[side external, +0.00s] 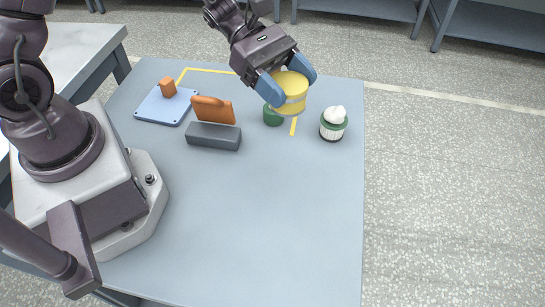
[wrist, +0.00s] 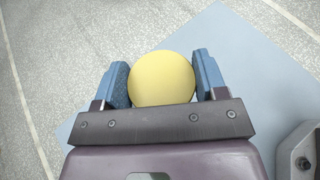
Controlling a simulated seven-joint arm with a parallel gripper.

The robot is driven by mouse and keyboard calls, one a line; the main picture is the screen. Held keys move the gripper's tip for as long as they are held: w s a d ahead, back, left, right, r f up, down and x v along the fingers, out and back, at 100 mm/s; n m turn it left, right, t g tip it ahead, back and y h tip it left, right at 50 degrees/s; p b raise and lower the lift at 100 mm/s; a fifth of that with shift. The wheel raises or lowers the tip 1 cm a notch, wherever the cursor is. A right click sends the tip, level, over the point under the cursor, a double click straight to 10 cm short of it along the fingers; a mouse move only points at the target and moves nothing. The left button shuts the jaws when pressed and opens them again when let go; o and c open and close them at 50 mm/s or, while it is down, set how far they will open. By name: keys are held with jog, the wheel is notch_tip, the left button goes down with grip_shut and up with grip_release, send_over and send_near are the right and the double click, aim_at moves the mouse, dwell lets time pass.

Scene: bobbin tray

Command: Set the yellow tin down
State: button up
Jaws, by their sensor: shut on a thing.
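The yellow tin (side external: 290,88) is a short round can with a paler band around its side. My gripper (side external: 287,86) is shut on it, with one blue finger on each side. In the wrist view the tin's round yellow top (wrist: 161,78) fills the space between the two blue fingers (wrist: 163,82). The tin's underside and its exact height above the table cannot be seen.
Yellow tape (side external: 205,71) marks the table's back. The front is clear.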

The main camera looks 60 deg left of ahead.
jog(key=s+a+f+m+g+y, duration=0.1)
jog(key=s+f+m+g+y, duration=0.35)
jog(key=m+g+y, duration=0.45)
jog(key=s+a+f+m+g+y, duration=0.1)
jog(key=s+f+m+g+y, duration=0.25)
jog(key=s+m+g, duration=0.55)
jog(key=w+a+m+t+y, duration=0.4)
jog(key=w+m+t+y, duration=0.3)
jog(key=m+t, duration=0.4)
jog(key=w+a+m+t+y, duration=0.3)
jog(key=w+m+t+y, duration=0.45)
jog(key=m, duration=0.65)
jog(key=d+f+m+t+h, duration=0.1)
jog(key=d+m+t+h, duration=0.1)
jog(key=m+t+h, duration=0.1)
jog(key=s+d+f+m+t+h, duration=0.1)
jog(key=d+m+t+h, duration=0.1)
jog(key=m+t+h, duration=0.1)
jog(key=s+d+f+m+t+h, duration=0.1)
jog(key=d+f+m+t+h, duration=0.1)
jog(key=m+t+h, duration=0.2)
jog(key=shift+s+d+m+h, duration=0.1)
jog(key=shift+s+m+h, duration=0.05)
jog(key=shift+m+h, duration=0.5)
jog(key=shift+f, duration=2.35)
jog(key=shift+f, duration=0.1)
